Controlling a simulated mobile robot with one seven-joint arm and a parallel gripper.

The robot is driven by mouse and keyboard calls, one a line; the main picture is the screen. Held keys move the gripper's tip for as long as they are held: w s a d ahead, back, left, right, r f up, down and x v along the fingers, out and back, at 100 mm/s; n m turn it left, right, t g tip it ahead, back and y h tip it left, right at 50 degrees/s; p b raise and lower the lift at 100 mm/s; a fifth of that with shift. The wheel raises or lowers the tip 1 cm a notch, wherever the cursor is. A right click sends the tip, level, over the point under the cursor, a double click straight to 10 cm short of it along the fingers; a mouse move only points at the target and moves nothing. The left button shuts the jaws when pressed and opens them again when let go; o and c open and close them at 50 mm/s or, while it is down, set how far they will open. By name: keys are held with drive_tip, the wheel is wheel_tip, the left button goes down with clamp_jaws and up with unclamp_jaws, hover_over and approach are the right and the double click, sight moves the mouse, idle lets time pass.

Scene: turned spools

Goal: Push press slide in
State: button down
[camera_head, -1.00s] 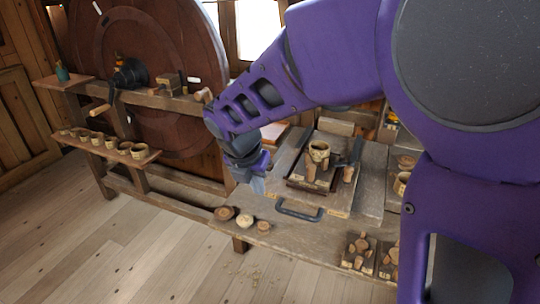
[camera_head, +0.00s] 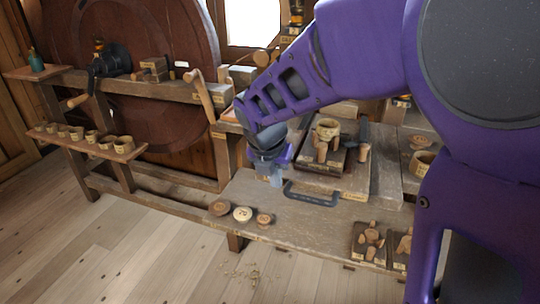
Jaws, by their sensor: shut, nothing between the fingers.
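The press slide (camera_head: 335,183) is a flat wooden board on the bench, with a dark curved handle (camera_head: 312,197) along its front edge. A wooden cup-shaped piece (camera_head: 327,130) and small turned pegs (camera_head: 363,152) stand on a dark block on the slide. My gripper (camera_head: 276,178) points down just left of the handle, near the slide's front left corner. Its fingers are shut and hold nothing. I cannot tell whether they touch the handle or the slide. My arm hides part of the slide's left side and the bench behind it.
Small round wooden pieces (camera_head: 242,213) lie along the bench's front edge. Blocks with pegs (camera_head: 369,243) stand at the front right. Open floor (camera_head: 130,235) lies in front.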

drive_tip(key=shift+w+d, duration=0.15)
drive_tip(key=shift+w, duration=0.35)
